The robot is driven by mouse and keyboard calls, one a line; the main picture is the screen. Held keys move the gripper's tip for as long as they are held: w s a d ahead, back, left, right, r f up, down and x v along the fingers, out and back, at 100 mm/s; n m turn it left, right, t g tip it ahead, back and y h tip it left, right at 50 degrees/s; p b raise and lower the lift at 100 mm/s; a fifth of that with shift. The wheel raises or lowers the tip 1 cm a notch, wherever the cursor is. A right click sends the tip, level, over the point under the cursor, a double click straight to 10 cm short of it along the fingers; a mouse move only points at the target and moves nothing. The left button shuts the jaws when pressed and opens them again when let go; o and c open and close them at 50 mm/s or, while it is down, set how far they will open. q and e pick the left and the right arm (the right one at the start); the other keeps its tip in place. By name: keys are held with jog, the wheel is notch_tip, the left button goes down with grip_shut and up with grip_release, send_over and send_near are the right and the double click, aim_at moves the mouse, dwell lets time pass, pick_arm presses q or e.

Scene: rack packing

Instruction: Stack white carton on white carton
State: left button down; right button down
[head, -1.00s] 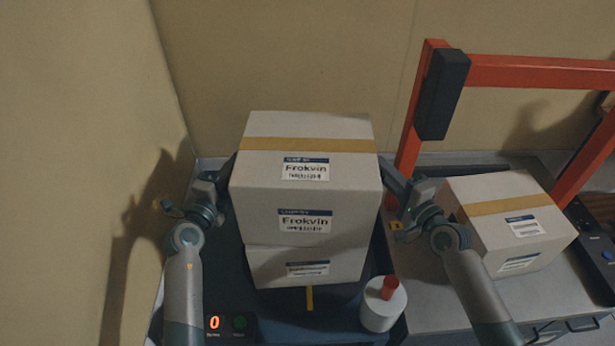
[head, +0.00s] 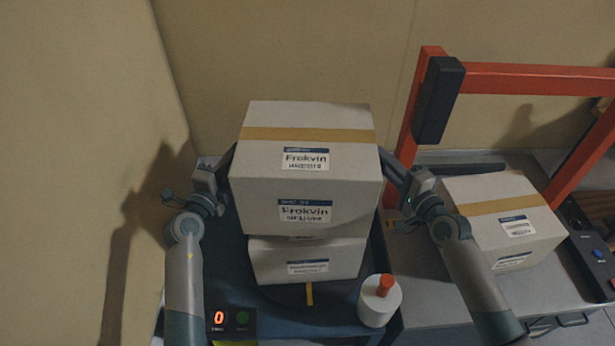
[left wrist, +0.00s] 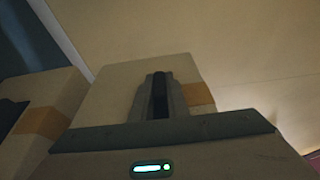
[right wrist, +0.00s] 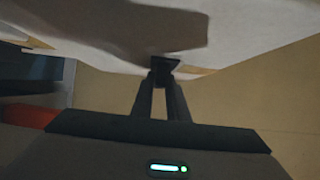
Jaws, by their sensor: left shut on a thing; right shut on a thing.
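A white carton (head: 305,187) with a tan tape band and "Frokvin" labels is held between my two grippers. My left gripper (head: 228,163) is shut on its left side, and my right gripper (head: 392,172) is shut on its right side. A second white carton (head: 306,262) stands on the dark blue surface directly below. A dark gap shows between the two, and the held carton looks roughly level. The left wrist view shows pale carton faces (left wrist: 120,95) behind the fingers. In the right wrist view a pale carton surface (right wrist: 255,35) lies above the fingers.
A third taped carton (head: 505,225) lies on the grey bench at right, by an orange frame (head: 530,75). A white bottle with a red cap (head: 379,302) stands right of the lower carton. A display reading 0 (head: 219,317) is at the front. Walls are close at left and behind.

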pick_arm(q)
jog(key=shift+r, duration=0.15)
pick_arm(e)
jog(key=shift+r, duration=0.15)
dwell(0.6)
